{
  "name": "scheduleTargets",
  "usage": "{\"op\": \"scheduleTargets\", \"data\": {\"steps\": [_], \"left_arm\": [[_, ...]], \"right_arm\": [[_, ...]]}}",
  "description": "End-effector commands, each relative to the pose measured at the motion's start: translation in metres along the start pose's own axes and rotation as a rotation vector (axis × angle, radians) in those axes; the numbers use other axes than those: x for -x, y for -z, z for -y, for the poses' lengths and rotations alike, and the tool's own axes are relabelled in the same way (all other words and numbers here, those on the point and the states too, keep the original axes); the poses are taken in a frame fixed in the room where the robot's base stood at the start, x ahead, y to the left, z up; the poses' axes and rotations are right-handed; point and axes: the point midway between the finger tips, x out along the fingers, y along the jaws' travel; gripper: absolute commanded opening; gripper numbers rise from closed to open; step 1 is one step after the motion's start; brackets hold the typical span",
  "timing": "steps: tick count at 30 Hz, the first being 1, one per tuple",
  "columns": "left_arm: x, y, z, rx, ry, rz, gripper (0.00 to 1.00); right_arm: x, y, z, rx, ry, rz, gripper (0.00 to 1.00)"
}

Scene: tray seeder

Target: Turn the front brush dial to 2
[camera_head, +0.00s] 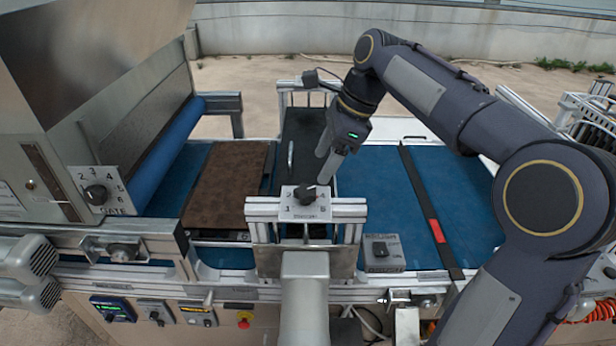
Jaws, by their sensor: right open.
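The brush dial is a black knob (305,193) on a light plate (292,212) with numbers around it, on top of the bridge across the belt. Numbers 1 and 2 show on its left side and 4 and 5 on its right. The setting its pointer marks is too small to read surely. My right gripper (324,168) comes down from above and behind, its fingers open, with the tips just above and behind the knob. I cannot tell whether they touch it. My left gripper is not in view.
A gate dial (96,195) sits on the hopper at left. A brown soil-filled tray (228,185) lies on the blue belt (375,190). A small switch box (384,253) stands right of the bridge. Control boxes and a red button (244,320) line the front panel.

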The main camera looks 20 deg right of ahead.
Motion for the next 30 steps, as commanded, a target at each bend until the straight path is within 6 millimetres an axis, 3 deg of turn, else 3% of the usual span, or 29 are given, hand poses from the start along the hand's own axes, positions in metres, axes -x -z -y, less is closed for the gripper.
{"op": "scheduleTargets", "data": {"steps": [5, 18, 29, 30], "left_arm": [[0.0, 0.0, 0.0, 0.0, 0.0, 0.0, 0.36], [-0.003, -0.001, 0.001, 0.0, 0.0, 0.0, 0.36], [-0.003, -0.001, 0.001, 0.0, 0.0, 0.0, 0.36], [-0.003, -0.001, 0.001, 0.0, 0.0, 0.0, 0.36]], "right_arm": [[-0.009, -0.003, 0.006, -0.061, -0.009, -0.008, 0.66], [-0.071, -0.003, 0.006, -0.059, -0.007, -0.007, 0.66], [-0.077, -0.003, 0.006, -0.059, -0.004, -0.006, 0.66], [-0.077, -0.003, 0.006, -0.059, -0.004, -0.006, 0.6]]}}
